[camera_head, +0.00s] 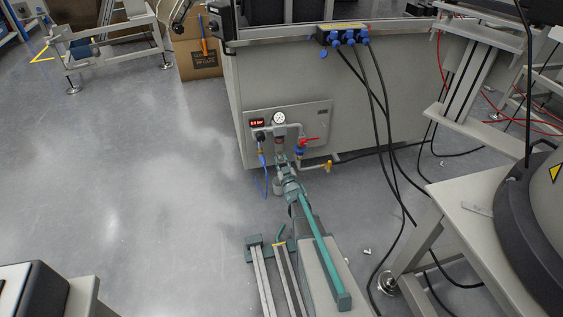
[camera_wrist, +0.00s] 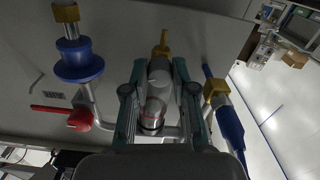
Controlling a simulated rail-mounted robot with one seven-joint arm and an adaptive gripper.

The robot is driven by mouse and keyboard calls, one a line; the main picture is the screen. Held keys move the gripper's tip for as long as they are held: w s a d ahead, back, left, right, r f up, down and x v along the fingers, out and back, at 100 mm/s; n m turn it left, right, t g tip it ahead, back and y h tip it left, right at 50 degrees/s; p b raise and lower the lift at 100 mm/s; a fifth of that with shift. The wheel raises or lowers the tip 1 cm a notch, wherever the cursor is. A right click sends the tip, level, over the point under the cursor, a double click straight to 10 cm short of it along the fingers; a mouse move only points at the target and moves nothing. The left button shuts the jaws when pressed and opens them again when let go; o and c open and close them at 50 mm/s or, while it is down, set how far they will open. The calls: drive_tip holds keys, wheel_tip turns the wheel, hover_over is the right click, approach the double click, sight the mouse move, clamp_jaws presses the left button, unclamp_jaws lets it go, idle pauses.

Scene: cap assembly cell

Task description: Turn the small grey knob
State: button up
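The grey knob (camera_wrist: 159,72), a short cylinder, sits on the regulator in the middle of the wrist view. Below it is a clear and metal body (camera_wrist: 152,116) with a red ring. My gripper (camera_wrist: 160,66) has its two teal fingers apart, one on either side of the knob. I cannot tell whether the fingers touch it. In the camera_head view my gripper (camera_head: 281,160) reaches the pipework on the grey cabinet's panel (camera_head: 318,112), just below the round gauge (camera_head: 279,118). The knob is hidden there behind my gripper.
A red-handled valve (camera_head: 308,140) is close on the right of the pipework; its red lever (camera_wrist: 62,112) shows at left in the wrist view. A blue fitting (camera_wrist: 228,125) and brass parts are close by. Black cables (camera_head: 375,90) hang to the right.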

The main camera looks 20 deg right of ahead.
clamp_jaws()
drive_tip(key=shift+r+m+p, duration=0.15)
drive_tip(key=shift+m+p, duration=0.6)
drive_tip(key=shift+m, duration=0.15)
drive_tip(key=shift+m+p, duration=0.6)
drive_tip(key=shift+m, duration=0.8)
drive_tip(key=o, duration=0.8)
unclamp_jaws()
drive_tip(key=s, duration=0.4)
drive_tip(key=s+a, duration=0.1)
drive_tip(key=s, duration=0.3)
drive_tip(key=s+a, duration=0.1)
drive_tip(key=s, duration=0.2)
drive_tip(key=shift+s+a, duration=0.1)
drive_tip(key=shift+s, duration=0.3)
